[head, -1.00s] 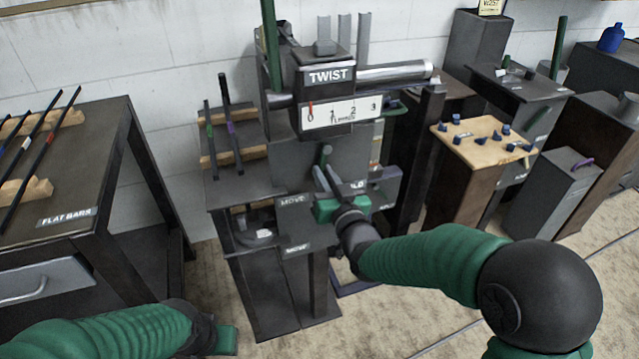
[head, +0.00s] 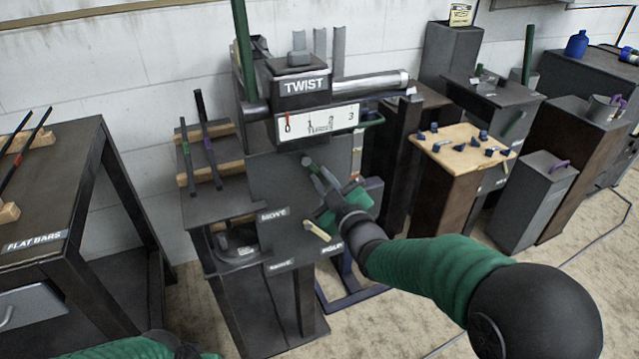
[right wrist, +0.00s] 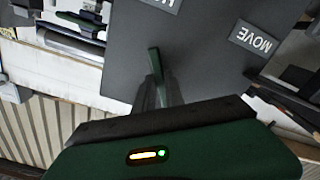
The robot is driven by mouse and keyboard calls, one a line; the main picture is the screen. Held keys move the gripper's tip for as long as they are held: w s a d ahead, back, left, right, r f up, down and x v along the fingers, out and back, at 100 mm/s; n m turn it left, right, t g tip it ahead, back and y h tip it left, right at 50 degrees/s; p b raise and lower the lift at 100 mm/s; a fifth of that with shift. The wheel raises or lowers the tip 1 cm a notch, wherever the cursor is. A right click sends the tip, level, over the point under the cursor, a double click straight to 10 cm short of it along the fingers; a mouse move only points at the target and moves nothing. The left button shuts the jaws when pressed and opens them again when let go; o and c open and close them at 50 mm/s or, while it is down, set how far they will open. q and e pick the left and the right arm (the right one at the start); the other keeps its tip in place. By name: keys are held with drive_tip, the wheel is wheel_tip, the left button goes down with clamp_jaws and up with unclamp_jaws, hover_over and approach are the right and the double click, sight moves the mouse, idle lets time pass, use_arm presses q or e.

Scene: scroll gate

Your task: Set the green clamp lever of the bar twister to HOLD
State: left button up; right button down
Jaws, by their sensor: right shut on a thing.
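The bar twister (head: 290,190) stands in the middle of the head view, with a TWIST sign and a numbered scale. Its green clamp lever (head: 306,161) shows as a short green end on the front plate; it also shows in the right wrist view (right wrist: 155,75), between the fingers. My right gripper (head: 328,185) is shut on this lever, its fingers pointing up and left. A MOVE label (head: 272,215) is left of the gripper. The gripper hides the plate's right part, so the lever's exact setting cannot be told. My left gripper (head: 190,351) is mostly cut off at the bottom edge.
A cream-coloured lever (head: 317,231) sits below my right gripper, with another label pair on the lower plate. A flat-bar table (head: 60,180) stands left. A wooden board (head: 460,150) with several dark blue pieces and grey cabinets (head: 535,200) stand right.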

drive_tip(key=shift+f+n, duration=0.25)
drive_tip(key=shift+n, duration=0.05)
drive_tip(key=c, duration=1.5)
unclamp_jaws()
drive_tip(key=shift+o, duration=0.5)
drive_tip(key=shift+d+r, duration=0.1)
drive_tip(key=shift+r, duration=0.05)
drive_tip(key=shift+s+d, duration=0.1)
drive_tip(key=shift+s, duration=0.25)
drive_tip(key=b+v, duration=0.6)
drive_tip(key=v, duration=1)
